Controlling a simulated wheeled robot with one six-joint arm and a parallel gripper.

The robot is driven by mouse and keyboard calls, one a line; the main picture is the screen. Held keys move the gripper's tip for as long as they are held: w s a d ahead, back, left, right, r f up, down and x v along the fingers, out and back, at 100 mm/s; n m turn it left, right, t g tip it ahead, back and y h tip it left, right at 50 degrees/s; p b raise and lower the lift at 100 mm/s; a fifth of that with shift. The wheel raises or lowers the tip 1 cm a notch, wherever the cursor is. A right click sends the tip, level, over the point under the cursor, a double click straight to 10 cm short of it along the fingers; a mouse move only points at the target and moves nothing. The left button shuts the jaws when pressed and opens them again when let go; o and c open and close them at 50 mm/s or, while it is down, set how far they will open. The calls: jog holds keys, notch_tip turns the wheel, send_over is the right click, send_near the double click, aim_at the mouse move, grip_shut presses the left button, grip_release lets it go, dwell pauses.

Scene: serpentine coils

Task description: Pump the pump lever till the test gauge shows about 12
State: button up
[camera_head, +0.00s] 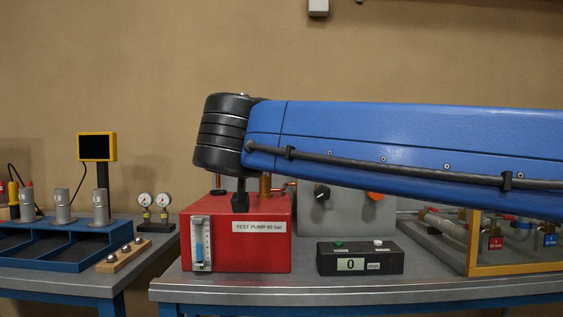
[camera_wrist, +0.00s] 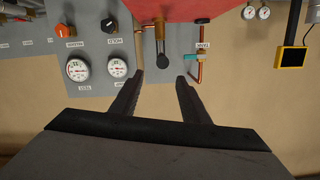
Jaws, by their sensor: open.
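The red test pump (camera_head: 262,252) stands on the bench and shows upside down at the top of the wrist view (camera_wrist: 185,8). Its pump lever (camera_wrist: 162,58), a dark rod with a rounded black end, lies ahead of my gripper (camera_wrist: 160,77). The two fingers are open and spread on either side of the lever's line, holding nothing; I cannot tell the remaining distance.
A second gauge (camera_wrist: 118,68) is beside the test gauge. A black counter box (camera_head: 360,260) showing 0 is on the bench front. A yellow-framed case (camera_head: 470,248) stands at right.

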jog(key=shift+t, duration=0.8)
jog(key=w, duration=0.6)
jog(key=w+f, duration=0.1)
jog(key=w, duration=0.5)
jog(key=w+f, duration=0.1)
jog(key=w, duration=0.5)
jog(key=shift+w+a+f, duration=0.1)
jog(key=shift+w+f, duration=0.05)
jog(key=shift+w, duration=0.2)
jog(key=shift+c, duration=0.7)
grip_shut()
